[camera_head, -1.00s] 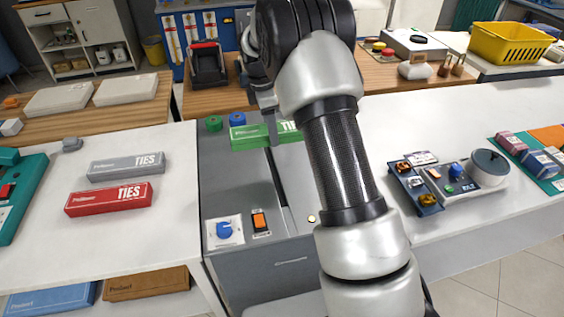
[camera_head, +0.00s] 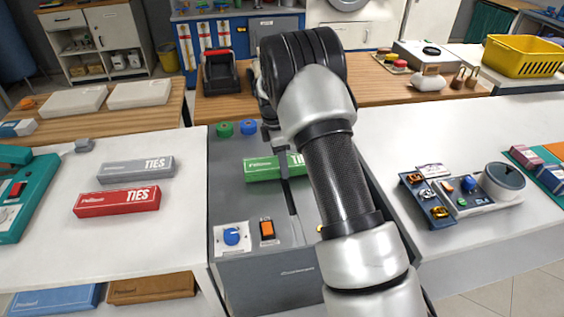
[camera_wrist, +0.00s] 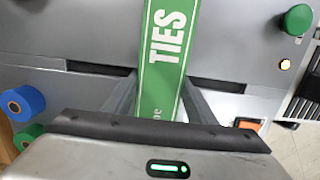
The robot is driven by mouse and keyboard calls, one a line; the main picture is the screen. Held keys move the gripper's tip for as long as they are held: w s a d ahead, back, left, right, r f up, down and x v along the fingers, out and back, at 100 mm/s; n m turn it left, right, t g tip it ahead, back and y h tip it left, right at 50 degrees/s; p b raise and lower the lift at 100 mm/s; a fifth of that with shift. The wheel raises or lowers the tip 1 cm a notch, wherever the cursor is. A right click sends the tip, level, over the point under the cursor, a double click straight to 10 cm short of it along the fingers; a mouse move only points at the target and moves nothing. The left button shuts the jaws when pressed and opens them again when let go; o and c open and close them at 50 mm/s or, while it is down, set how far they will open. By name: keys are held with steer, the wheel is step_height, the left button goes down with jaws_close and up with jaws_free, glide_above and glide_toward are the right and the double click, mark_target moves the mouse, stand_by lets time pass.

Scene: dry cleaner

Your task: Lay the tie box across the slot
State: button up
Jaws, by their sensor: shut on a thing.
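The green tie box (camera_head: 262,169) is in my gripper (camera_head: 283,163), over the grey machine top (camera_head: 235,205). In the wrist view the box (camera_wrist: 163,45) runs between the two fingers of my gripper (camera_wrist: 158,82), which are shut on its sides. The dark slot (camera_head: 291,197) runs front to back in the machine top. In the wrist view the slot (camera_wrist: 215,84) shows on both sides of the box, which lies crosswise over it. I cannot tell whether the box touches the surface. My arm hides the box's right end in the head view.
A blue knob (camera_head: 232,236) and an orange switch (camera_head: 267,230) sit at the machine's front. Blue and green spools (camera_head: 248,127) stand at its back left. Grey (camera_head: 137,169) and red (camera_head: 117,201) tie boxes lie on the left counter.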

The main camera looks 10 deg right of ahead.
steer(key=shift+f+b, duration=0.3)
steer(key=shift+f, duration=0.3)
steer(key=o, duration=1.1)
steer(key=shift+r, duration=0.1)
